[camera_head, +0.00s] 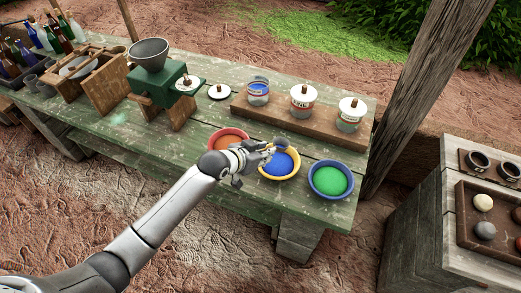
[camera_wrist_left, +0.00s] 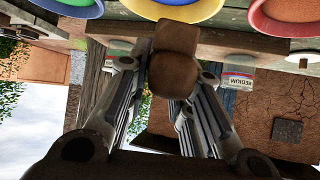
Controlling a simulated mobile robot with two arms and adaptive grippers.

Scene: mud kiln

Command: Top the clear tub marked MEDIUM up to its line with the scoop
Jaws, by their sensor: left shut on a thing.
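The clear tub marked MEDIUM (camera_head: 258,92) stands without a lid at the left end of a wooden board, with blue material inside. Its label also shows upside down in the left wrist view (camera_wrist_left: 239,80). My left gripper (camera_head: 262,154) is shut on the scoop's brown handle (camera_wrist_left: 175,62), above the yellow bowl of blue powder (camera_head: 279,176), in front of the tub. The scoop (camera_head: 281,143) is small in the head view; whether it holds powder I cannot tell. The tub's fill line is too small to make out. My right gripper is not in view.
A red bowl of orange powder (camera_head: 229,131) and a blue bowl of green powder (camera_head: 330,194) flank the yellow one. Two lidded tubs, middle (camera_head: 303,100) and right (camera_head: 350,114), share the board (camera_head: 277,117). A loose lid (camera_head: 219,92) lies left. A post (camera_head: 420,90) rises at right.

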